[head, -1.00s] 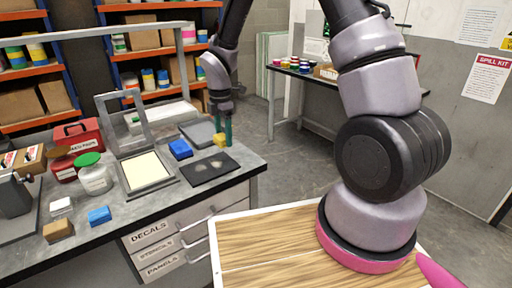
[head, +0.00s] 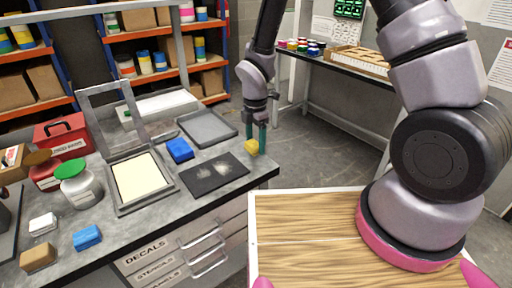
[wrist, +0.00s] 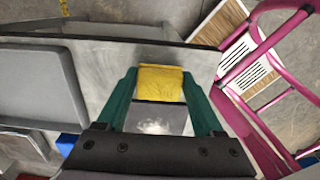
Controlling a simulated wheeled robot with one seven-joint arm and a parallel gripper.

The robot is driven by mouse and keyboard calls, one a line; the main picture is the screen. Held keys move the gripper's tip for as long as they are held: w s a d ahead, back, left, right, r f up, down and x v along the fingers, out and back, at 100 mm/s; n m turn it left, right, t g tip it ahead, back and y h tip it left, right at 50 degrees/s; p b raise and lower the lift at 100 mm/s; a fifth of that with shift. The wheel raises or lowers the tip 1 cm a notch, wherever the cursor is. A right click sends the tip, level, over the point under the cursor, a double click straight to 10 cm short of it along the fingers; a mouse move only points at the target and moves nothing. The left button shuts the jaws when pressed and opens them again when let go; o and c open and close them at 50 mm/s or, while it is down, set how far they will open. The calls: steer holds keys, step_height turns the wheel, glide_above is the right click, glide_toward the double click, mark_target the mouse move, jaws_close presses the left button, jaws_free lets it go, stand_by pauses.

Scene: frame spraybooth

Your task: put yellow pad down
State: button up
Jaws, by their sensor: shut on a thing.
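The yellow pad (head: 252,147) is a small yellow block between the green fingers of my gripper (head: 255,138). My gripper is shut on it near the right end of the grey worktable (head: 232,186). In the wrist view the yellow pad (wrist: 160,83) sits between the two fingertips (wrist: 160,90), with a dark plate with pale smudges (wrist: 160,118) showing below it. In the head view this dark plate (head: 205,180) lies left of and nearer than the pad. I cannot tell whether the pad touches anything below.
A blue block (head: 179,150) and a grey tray (head: 207,128) lie left of my gripper. A hinged frame with a cream panel (head: 140,178) stands further left. White (head: 43,223), brown (head: 38,257) and blue (head: 87,237) blocks lie at the front left. The table's right edge is close to the pad.

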steer(key=shift+f, duration=1.05)
steer(key=shift+f, duration=0.2)
steer(key=o, duration=1.2)
steer(key=shift+r, duration=0.1)
